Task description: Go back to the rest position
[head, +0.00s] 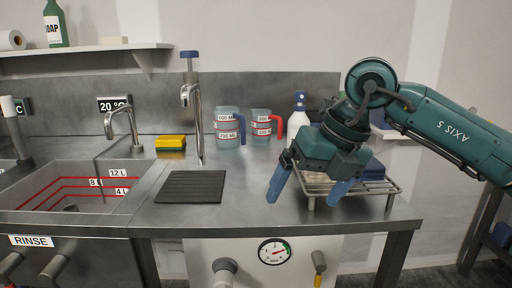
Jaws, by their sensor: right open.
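My right gripper (308,190) comes in from the right on a teal arm. Its two blue fingers are spread apart with nothing between them, pointing down in front of the wire rack (385,187) at the right end of the steel bench. The gripper covers part of the rack and what lies on it. My left gripper does not show in the head view.
Two measuring jugs, one with a blue handle (228,128) and one with a red handle (261,128), stand at the back. A white spray bottle (299,118) is behind my gripper. A black ribbed mat (191,187) lies left of it; bare steel lies between.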

